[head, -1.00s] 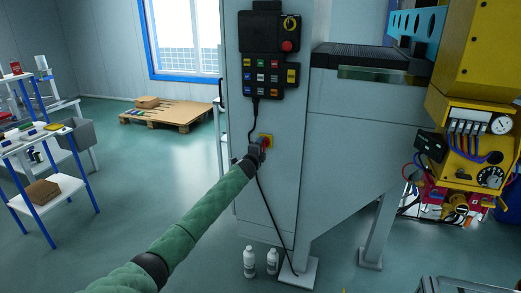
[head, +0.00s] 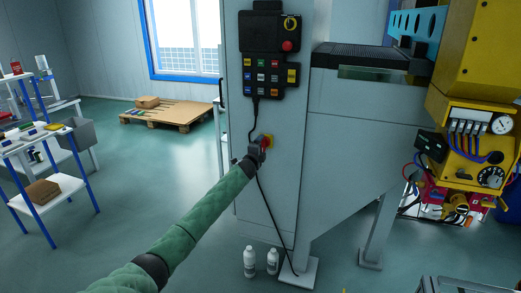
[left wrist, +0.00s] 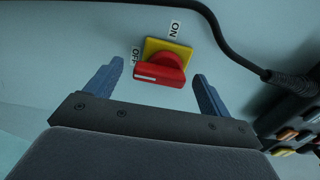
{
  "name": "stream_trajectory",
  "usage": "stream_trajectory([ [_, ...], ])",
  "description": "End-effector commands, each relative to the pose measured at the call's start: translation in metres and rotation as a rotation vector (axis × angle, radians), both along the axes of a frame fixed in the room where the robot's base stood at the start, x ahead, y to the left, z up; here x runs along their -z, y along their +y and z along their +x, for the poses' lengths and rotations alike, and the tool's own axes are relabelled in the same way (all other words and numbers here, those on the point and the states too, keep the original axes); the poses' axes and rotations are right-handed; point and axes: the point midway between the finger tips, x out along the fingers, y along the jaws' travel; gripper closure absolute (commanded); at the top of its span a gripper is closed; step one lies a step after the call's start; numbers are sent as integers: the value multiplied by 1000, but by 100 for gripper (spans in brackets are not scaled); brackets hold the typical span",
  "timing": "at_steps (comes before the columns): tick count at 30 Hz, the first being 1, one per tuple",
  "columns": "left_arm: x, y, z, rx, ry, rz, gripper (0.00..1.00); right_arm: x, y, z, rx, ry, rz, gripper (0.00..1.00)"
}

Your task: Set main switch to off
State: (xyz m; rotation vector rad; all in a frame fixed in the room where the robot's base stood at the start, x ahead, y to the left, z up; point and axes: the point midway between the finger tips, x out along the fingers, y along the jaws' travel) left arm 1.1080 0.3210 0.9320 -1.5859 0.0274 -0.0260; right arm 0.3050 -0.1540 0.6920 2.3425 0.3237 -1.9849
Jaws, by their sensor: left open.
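The main switch is a red rotary knob (left wrist: 158,74) on a yellow square plate (left wrist: 180,47), with an ON label (left wrist: 175,29) above it and an OFF label (left wrist: 135,56) at its left in the left wrist view. The knob's bar lies crosswise there, its white mark at the left end on the OFF side. My left gripper (left wrist: 160,83) is open, with one blue finger on each side of the knob and visible gaps. In the head view the left gripper (head: 257,152) is in front of the switch (head: 267,140) and partly hides it. My right gripper is not in view.
A black control panel (head: 269,62) with coloured buttons hangs above the switch on the grey machine (head: 335,135). A dark cable (head: 265,200) runs down past the switch. Two white bottles (head: 250,262) stand on the floor below.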

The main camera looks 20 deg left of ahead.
Motion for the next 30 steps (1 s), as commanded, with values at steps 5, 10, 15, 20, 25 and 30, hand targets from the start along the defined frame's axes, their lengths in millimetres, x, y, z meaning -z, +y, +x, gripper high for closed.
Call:
stream_trajectory([
  [5,2,1,-13,0,0,1,18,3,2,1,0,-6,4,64],
  [10,3,2,-37,0,0,1,18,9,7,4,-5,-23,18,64],
  [15,3,3,-60,0,0,1,18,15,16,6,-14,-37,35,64],
  [20,2,4,-73,-1,1,0,18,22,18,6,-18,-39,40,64],
  [25,1,4,-78,0,1,-1,18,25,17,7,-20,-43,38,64],
  [30,1,4,-78,-1,1,-1,18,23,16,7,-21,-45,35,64],
])
